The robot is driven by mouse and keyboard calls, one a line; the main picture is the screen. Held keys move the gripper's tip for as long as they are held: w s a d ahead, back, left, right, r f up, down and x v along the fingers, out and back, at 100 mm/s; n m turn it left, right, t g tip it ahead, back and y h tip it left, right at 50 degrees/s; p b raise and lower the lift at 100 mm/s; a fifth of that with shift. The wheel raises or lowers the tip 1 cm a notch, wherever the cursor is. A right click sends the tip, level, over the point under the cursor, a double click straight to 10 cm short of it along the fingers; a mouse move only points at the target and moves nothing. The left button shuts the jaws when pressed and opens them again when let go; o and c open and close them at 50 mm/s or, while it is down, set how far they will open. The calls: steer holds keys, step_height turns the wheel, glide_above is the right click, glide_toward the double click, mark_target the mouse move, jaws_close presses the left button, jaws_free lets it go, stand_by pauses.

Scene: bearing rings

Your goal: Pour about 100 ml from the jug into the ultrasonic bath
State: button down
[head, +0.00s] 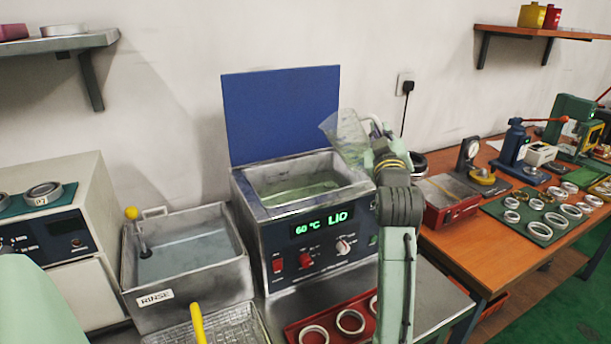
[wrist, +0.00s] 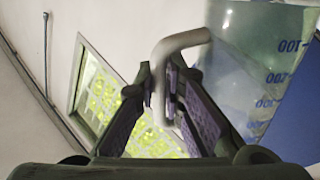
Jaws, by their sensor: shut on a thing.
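The ultrasonic bath (head: 310,255) is a steel tank with a dark front panel, and its display reads "60 °C LID". Its blue lid (head: 280,115) stands open behind it, and greenish liquid (head: 300,190) lies inside. The clear jug (head: 343,132) is above the bath's right rear part, tilted with its mouth to the left. No stream shows. In the wrist view the jug (wrist: 250,60) has blue volume marks, and its pale handle (wrist: 180,42) passes between the fingers. My gripper (head: 372,140) is shut on that handle; its fingers also show in the wrist view (wrist: 167,95).
A rinse tank (head: 185,302) with a yellow-knobbed part stands left of the bath. A wire basket with a yellow handle (head: 198,322) and a red tray of rings (head: 305,326) lie in front. The wooden bench (head: 455,243) at right holds tools and rings. A shelf (head: 60,43) hangs upper left.

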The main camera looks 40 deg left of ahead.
steer(key=shift+w+d+f+m, duration=0.15)
steer(key=shift+w+f+m, duration=0.2)
steer(key=shift+f+m, duration=0.25)
steer(key=shift+w+d+f+m+g+h, duration=0.15)
steer(key=shift+w+f+m+h, duration=0.3)
steer(key=shift+m, duration=0.55)
steer(key=shift+w+f+m+g+h, duration=0.2)
steer(key=shift+w+f+m, duration=0.35)
steer(key=shift+m, duration=0.45)
steer(key=shift+w+d+f+m+g+h, duration=0.15)
steer(key=shift+w+f+m+h, duration=0.3)
steer(key=shift+m, duration=0.55)
